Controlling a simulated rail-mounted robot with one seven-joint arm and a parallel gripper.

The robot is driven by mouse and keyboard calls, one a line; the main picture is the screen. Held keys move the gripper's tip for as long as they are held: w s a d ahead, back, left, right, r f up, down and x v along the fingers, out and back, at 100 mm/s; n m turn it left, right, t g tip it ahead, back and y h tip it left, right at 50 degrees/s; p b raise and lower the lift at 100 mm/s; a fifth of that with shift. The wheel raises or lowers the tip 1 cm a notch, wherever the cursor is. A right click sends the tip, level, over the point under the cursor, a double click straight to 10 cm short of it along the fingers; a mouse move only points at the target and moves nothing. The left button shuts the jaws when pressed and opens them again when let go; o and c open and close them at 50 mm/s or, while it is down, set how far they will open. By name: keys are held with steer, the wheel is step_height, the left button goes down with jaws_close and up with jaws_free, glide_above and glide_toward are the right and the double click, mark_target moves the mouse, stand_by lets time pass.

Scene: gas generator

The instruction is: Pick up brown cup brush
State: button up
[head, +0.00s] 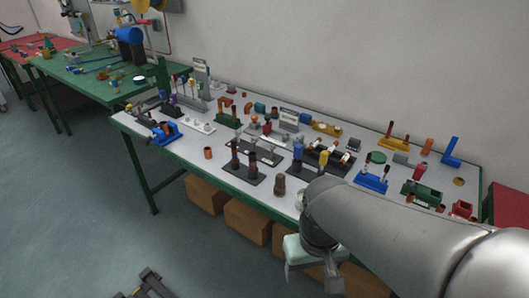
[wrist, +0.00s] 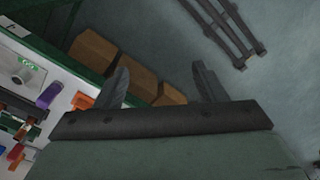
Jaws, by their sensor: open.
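In the head view, a small dark brown rounded piece (head: 279,185) stands near the front edge of the grey-topped table (head: 222,166). It may be the brown cup brush, but it is too small to be sure. A smaller orange-brown cup-like piece (head: 208,153) stands further left. My gripper (head: 311,281) hangs in front of the table, below its top and to the right of the dark brown piece. In the wrist view, my gripper (wrist: 160,76) has its two fingers wide apart with nothing between them. The dark brown piece cannot be made out in the wrist view.
Several parts and holders crowd the tabletop, including a dark stand with posts (head: 241,170) and a blue block (head: 371,182). Cardboard boxes (head: 247,222) sit under the table. A dark rail (head: 150,285) lies on the floor. Open floor lies in front.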

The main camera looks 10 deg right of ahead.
steer(key=shift+w, duration=0.1)
steer(key=r+n+b, duration=0.2)
steer(key=n, duration=2.5)
glide_above(280, 185)
steer(key=w, duration=0.2)
steer(key=f, duration=0.8)
steer(key=f+p, duration=0.1)
steer(key=f, duration=0.8)
steer(key=shift+s+d, duration=0.15)
steer(key=shift+s, duration=0.05)
steer(key=shift+r, duration=0.1)
steer(key=c, duration=0.9)
